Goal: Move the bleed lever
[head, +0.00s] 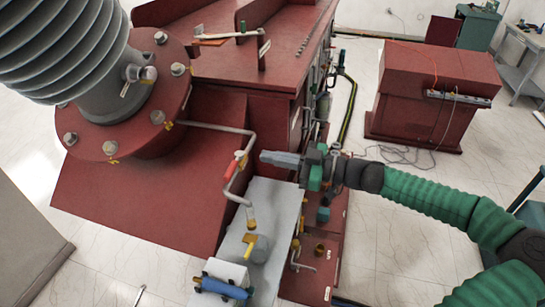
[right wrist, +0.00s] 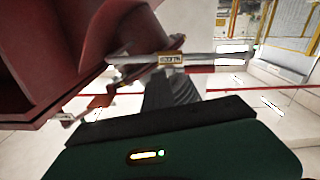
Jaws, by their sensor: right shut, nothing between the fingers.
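A small red lever (head: 231,170) sits on the bent grey pipe (head: 236,190) that runs down from the bushing flange; I take it for the bleed lever. In the right wrist view, my grey fingers (right wrist: 171,90) point at a horizontal pipe (right wrist: 130,58) with a yellow label (right wrist: 170,59). My left gripper is not in view.
The large grey ribbed bushing (head: 70,45) stands on a red flange (head: 135,130) at left. The red transformer tank (head: 270,60) is behind. A grey plate (head: 273,215) with a valve lies below the pipe.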

